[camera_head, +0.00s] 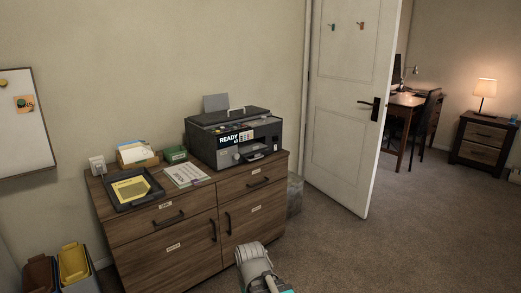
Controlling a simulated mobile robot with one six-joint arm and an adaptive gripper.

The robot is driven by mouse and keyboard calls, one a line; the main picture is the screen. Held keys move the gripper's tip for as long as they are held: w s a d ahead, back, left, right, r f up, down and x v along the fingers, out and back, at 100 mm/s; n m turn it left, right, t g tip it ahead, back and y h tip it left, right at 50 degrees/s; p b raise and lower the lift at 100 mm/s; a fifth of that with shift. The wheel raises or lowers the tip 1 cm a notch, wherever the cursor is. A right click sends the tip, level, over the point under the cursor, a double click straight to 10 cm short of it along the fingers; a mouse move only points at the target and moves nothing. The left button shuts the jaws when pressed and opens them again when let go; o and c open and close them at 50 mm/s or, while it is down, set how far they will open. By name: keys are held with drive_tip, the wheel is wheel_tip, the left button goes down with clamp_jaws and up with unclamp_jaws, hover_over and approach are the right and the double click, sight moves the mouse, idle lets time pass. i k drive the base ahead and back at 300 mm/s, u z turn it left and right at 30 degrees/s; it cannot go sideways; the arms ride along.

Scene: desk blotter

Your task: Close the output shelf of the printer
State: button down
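A dark printer (232,138) stands on the right part of a wooden cabinet, its front panel showing "READY". A grey sheet stands up at its rear. At the lower front is a slot area with a small piece that may be the output shelf (255,156); it is too small to tell how far it sticks out. Part of my arm shows at the bottom centre, below and in front of the cabinet, well apart from the printer. My gripper's fingertips are not visible.
The wooden cabinet (180,245) also holds a black tray (121,204) with a yellow sheet, a printed paper (187,174), a green box (175,154) and a paper holder (136,154). An open white door (345,110) stands right of it. Bins (74,262) stand at lower left. Carpet at right is clear.

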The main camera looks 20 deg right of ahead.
sight(249, 147)
drive_tip(key=z, duration=0.05)
drive_tip(key=i, duration=0.95)
drive_tip(key=u, duration=0.05)
